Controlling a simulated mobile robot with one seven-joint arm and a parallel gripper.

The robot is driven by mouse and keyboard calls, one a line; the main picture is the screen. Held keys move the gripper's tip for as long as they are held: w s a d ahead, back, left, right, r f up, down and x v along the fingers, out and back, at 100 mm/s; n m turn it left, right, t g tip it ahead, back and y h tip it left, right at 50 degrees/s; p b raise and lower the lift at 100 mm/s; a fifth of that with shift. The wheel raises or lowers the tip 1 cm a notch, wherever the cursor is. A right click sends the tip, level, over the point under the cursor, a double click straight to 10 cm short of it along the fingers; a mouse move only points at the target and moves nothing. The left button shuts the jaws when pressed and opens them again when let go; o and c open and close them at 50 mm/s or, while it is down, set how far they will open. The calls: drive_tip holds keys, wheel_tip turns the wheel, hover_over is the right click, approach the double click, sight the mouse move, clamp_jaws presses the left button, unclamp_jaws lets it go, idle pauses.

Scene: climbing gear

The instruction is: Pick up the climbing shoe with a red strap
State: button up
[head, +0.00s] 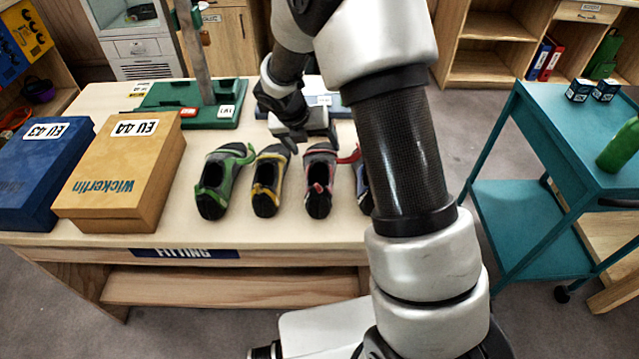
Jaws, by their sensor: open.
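The climbing shoe with a red strap (319,181) lies on the fitting table (268,236), grey and black with red trim, its strap sticking out to the right. To its left lie a shoe with a yellow strap (267,183) and a shoe with a green strap (220,182). A blue shoe (362,186) on its right is mostly hidden behind my arm. My gripper (300,136) is open, above the table just behind the yellow and red shoes. Its fingers are small and partly hidden in this view.
A blue box (38,170) and a tan box (120,175) stand on the table's left. A green base with a post (170,105) stands behind the shoes. A teal cart (560,130) stands to the right. The table strip in front of the shoes is clear.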

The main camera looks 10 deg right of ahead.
sight(317, 151)
drive_tip(key=b+x, duration=0.1)
drive_tip(key=x, duration=0.4)
drive_tip(key=shift+s+a+f, duration=0.1)
drive_tip(key=shift+f, duration=0.05)
drive_tip(key=c, duration=1)
